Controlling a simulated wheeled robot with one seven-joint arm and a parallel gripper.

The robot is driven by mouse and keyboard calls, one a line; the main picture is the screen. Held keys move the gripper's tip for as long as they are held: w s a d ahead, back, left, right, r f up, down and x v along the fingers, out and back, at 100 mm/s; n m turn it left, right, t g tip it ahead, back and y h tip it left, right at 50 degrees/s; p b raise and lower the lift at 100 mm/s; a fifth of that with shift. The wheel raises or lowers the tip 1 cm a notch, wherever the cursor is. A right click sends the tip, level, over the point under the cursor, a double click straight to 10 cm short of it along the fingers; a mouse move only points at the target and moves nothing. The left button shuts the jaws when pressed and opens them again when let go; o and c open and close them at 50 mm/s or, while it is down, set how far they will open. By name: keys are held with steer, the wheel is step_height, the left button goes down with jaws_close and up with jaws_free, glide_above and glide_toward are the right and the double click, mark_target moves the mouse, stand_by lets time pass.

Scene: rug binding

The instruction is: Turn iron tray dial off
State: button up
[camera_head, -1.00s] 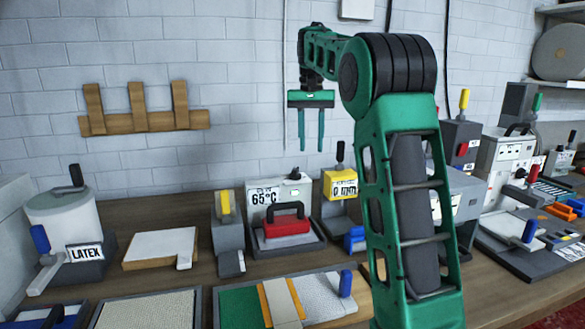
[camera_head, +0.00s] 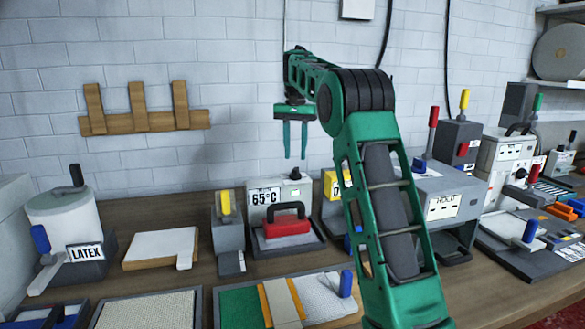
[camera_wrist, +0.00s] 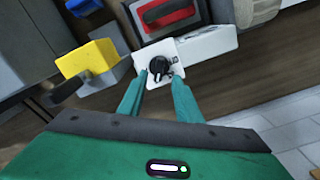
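The iron tray (camera_head: 318,243) is grey and holds a red iron (camera_head: 287,228) with a black handle. Behind it stands a pale box (camera_head: 283,192) with a "65°C" display. A small black dial (camera_head: 295,174) sits on top of the box. In the wrist view the dial (camera_wrist: 158,66) lies just past my fingertips, roughly between their lines. My gripper (camera_head: 295,152) is open and empty, fingers pointing down, above the dial. It also shows in the wrist view (camera_wrist: 155,82). The gap between fingertips and dial is hard to judge.
A yellow-topped device (camera_wrist: 88,60) with a black lever stands beside the box, partly behind my arm in the head view. A grey lever unit (camera_head: 228,236) with a yellow handle is left of the tray. A grey "HOLD" machine (camera_head: 455,190) is right of my arm.

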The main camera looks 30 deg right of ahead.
mark_target(295, 168)
steer(key=shift+f, duration=2.55)
steer(key=shift+c, duration=0.7)
jaws_close()
